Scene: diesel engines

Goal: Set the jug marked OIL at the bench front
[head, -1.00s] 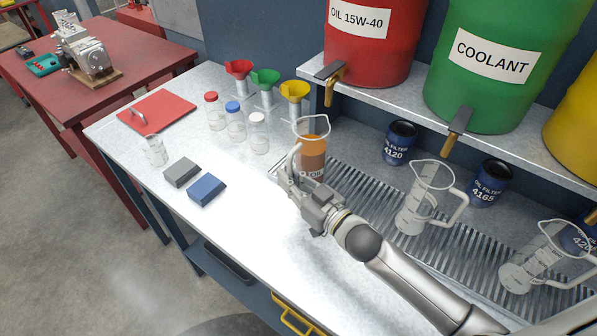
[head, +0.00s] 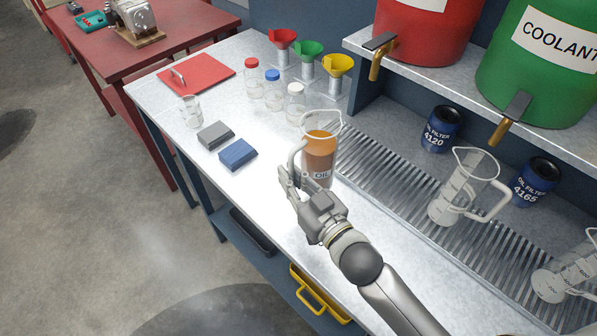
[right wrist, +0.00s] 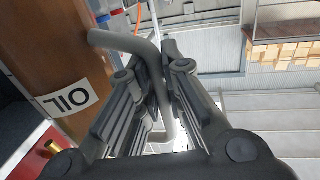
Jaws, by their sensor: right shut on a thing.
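The jug marked OIL (head: 319,155) is a clear jug with amber-brown liquid and a white OIL label. It is upright at the left end of the slatted drain grate, over or on the bench. In the right wrist view the jug (right wrist: 50,50) fills the left side. My right gripper (head: 291,184) is shut on its handle (right wrist: 140,45), which passes between the fingers. I cannot tell whether the jug's base touches the bench (head: 262,196). The gripper hides part of the jug's near side. My left gripper is not in view.
Grey (head: 215,135) and blue (head: 238,154) blocks lie left of the jug. Capped bottles (head: 273,90) and funnels (head: 308,52) stand behind. Empty jugs (head: 455,195) stand on the drain grate (head: 400,195) to the right. The bench front left of the gripper is bare.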

